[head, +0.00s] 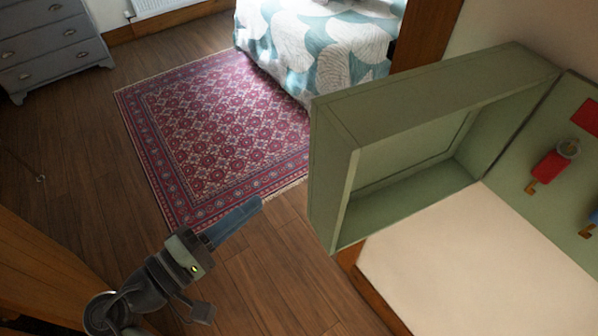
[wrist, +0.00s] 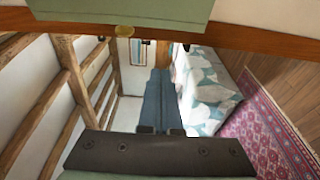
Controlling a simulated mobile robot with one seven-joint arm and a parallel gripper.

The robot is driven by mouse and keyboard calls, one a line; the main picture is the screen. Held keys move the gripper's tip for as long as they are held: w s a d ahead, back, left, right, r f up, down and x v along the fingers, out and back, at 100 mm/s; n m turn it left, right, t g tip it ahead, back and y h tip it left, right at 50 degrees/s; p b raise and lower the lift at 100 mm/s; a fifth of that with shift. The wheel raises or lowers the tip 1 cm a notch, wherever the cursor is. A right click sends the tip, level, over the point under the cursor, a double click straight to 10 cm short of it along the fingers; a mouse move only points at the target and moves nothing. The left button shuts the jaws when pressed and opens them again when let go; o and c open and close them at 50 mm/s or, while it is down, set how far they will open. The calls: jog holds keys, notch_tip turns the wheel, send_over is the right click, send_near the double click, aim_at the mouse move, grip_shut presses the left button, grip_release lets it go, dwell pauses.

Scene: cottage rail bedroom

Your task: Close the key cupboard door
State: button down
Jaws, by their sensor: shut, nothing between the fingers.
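The key cupboard (head: 512,150) is pale green and open at the right of the head view. Its door (head: 335,185), a deep box-like shell, stands swung out to the left, its hollow inner side facing right. The back panel (head: 545,120) holds keys with red and blue tags and is cut off by the picture edge. My gripper (head: 254,206) has blue fingers, shut and empty, pointing up and right. It is left of the door and apart from it in the picture. The fingers also show in the wrist view (wrist: 158,75).
A patterned red rug (head: 215,125) lies on the wooden floor, with a bed (head: 320,45) behind it and a grey chest of drawers (head: 50,50) at far left.

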jog(key=p+x, duration=0.4)
jog(key=x, duration=0.6)
jog(key=s+p, duration=0.1)
jog(key=s, duration=0.1)
jog(key=s+d+p, duration=0.1)
jog(key=s, duration=0.1)
jog(key=shift+d, duration=0.1)
jog(key=shift+s, duration=0.15)
